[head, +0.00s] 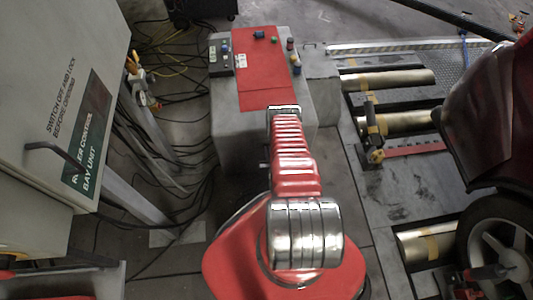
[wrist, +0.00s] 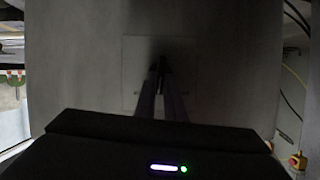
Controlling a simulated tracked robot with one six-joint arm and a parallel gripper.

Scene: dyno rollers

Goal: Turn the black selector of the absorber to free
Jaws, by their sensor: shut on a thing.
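In the wrist view, my gripper (wrist: 162,70) reaches straight in to a paler square plate (wrist: 182,50) on a flat grey face. The two dark fingers meet at the middle of the plate, shut on a small dark thing, which I take to be the black selector (wrist: 161,59). It is mostly hidden between the fingertips and in shadow, so which way it points cannot be told. In the head view, my red arm reaches to the near side of a grey cabinet (head: 230,110) with a red top panel (head: 262,75). My gripper and the selector are hidden there.
Small coloured buttons (head: 290,44) stand on the cabinet top. A control cabinet (head: 50,90) stands at left, with black cables (head: 185,140) on the floor beside it. At right are metal rollers (head: 390,82) and a red vehicle (head: 500,110) with its wheel.

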